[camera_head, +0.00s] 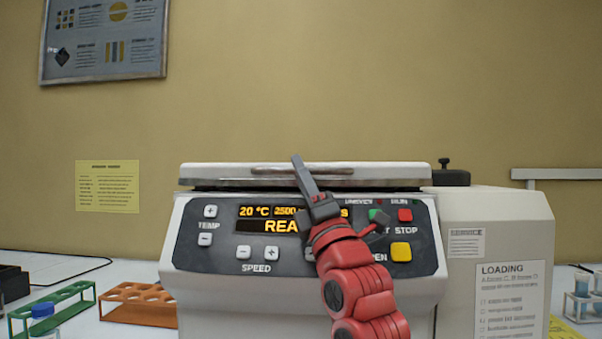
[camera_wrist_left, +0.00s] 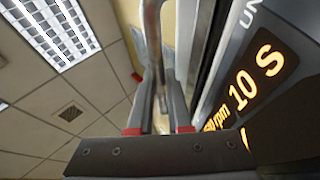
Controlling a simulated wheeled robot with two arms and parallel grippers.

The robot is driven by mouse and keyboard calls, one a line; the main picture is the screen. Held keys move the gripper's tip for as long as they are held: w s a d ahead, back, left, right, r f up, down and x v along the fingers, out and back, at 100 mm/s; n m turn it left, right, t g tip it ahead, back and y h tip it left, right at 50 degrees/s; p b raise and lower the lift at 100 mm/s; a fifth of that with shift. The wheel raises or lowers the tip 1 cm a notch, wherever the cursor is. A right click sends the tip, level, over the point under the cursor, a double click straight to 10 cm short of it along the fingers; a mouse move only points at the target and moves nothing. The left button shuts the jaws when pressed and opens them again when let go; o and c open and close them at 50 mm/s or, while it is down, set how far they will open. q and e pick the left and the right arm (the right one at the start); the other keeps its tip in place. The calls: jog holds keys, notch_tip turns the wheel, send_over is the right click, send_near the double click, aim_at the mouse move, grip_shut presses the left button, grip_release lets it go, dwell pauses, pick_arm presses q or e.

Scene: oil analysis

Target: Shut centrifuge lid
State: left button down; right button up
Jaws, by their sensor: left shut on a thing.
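The centrifuge (camera_head: 190,265) stands in front of me, with its white lid (camera_head: 215,172) lying level across the top. A dark band shows under the lid's front edge; I cannot tell whether it is latched. A metal handle (camera_head: 265,170) runs along the lid's front and also shows in the left wrist view (camera_wrist_left: 182,35). My left gripper (camera_head: 299,165) reaches up over the control panel and is shut on the handle. It hides part of the display and panel. My right gripper is not in view.
The control panel (camera_head: 220,258) has several buttons, including a yellow one (camera_head: 401,252). An orange rack (camera_head: 140,303) and a blue-capped bottle (camera_head: 43,318) are at left. A white unit (camera_head: 500,235) stands close at right, with a tube rack (camera_head: 582,300) beyond.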

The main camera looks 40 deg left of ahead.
pick_arm(q)
jog(key=shift+f, duration=0.3)
jog(key=c, duration=1.1)
grip_release()
jog(key=shift+w, duration=0.1)
jog(key=shift+d+f, duration=0.25)
jog(key=shift+f, duration=0.05)
jog(key=v, duration=1.6)
jog(key=shift+s+d+f, duration=0.1)
jog(key=shift+s+d, duration=0.1)
jog(key=shift+s, duration=0.15)
